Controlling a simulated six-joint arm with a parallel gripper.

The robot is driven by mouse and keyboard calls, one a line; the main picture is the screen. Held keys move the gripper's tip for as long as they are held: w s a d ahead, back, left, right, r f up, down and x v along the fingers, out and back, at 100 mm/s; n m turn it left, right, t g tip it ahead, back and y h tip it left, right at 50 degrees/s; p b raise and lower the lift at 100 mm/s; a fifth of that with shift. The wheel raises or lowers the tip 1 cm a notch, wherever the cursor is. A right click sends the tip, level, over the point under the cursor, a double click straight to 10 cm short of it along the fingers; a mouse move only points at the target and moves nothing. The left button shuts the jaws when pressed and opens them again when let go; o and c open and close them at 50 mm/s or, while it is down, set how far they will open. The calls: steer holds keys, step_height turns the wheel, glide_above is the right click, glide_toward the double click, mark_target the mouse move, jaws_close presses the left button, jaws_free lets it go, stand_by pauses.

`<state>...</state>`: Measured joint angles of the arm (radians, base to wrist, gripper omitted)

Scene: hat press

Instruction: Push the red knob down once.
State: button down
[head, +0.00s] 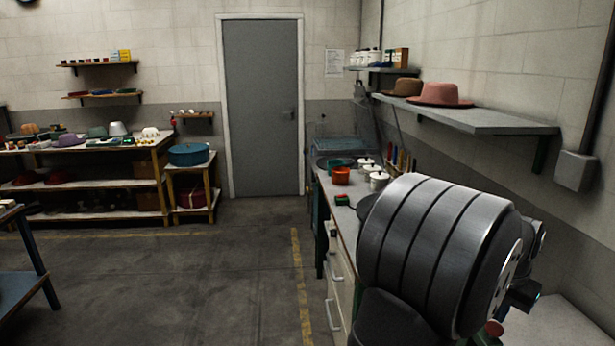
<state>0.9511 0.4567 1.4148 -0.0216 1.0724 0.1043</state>
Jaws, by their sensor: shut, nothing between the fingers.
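A small rounded red piece (494,328) shows at the lower right, just below my arm's big grey joint. It may be the red knob, but most of what is around it is hidden by my arm. A bit of green shows beside it. My gripper's fingers cannot be made out; my arm's large joint covers that area. Only dark wrist parts with a small teal light show at the right of the joint. I cannot tell whether anything touches the red piece.
A bench (345,217) runs along the right wall, with an orange-red pot (341,176), white lidded pots (379,180) and a red-and-green block (342,199). Above it, a wall shelf (490,121) holds a pink hat (440,95) and a brown hat (403,87). The floor at left centre is clear.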

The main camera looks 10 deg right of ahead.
steer(key=d+v, duration=0.1)
steer(key=v, duration=0.6)
steer(key=shift+w+r, duration=0.15)
steer(key=shift+w, duration=0.2)
stand_by(3.9)
steer(key=shift+d, duration=0.1)
